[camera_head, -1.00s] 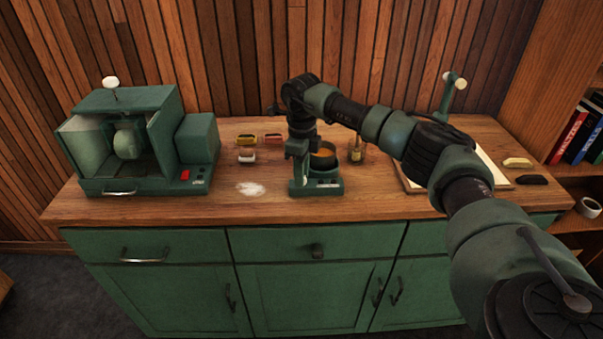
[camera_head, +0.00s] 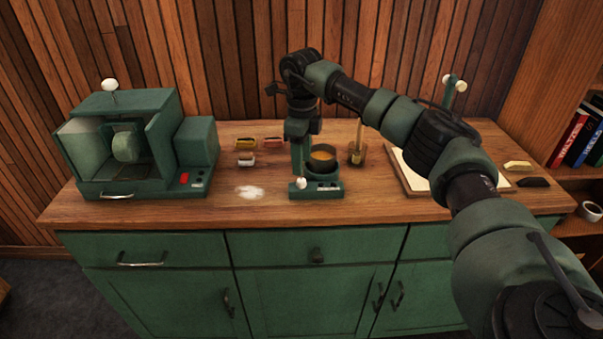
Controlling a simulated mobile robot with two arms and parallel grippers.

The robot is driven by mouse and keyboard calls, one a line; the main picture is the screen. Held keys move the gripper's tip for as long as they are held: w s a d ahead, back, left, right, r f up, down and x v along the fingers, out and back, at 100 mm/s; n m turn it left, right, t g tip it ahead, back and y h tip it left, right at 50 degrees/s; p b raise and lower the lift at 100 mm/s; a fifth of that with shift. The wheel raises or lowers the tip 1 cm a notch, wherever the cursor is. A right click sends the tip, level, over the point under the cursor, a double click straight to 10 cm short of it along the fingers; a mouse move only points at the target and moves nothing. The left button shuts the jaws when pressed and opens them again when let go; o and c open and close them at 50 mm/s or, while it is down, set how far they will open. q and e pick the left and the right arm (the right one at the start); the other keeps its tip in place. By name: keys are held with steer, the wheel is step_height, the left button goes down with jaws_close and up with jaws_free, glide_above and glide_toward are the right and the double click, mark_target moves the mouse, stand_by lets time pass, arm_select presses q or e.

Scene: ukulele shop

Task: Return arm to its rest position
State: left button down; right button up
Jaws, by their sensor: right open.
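My right arm comes in from the right and bends down at the wrist. My right gripper (camera_head: 301,132) points down, open, above the small green pot warmer (camera_head: 325,191) on the cabinet top. Its fingertips overlap the warmer's upright part in the picture, so I cannot tell the exact gap. A dark pot (camera_head: 322,170) with amber contents sits on the warmer, just right of the gripper. A white knob (camera_head: 301,183) shows at the warmer's front left. My left gripper is not in view.
A green machine (camera_head: 134,145) with an open front stands at the left. Small coloured blocks (camera_head: 272,142) and white powder (camera_head: 249,192) lie between it and the warmer. A glass jar with a brush (camera_head: 356,154) stands right of the pot. A board (camera_head: 405,172) lies partly behind my arm.

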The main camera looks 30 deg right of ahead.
steer(key=shift+r, duration=1.05)
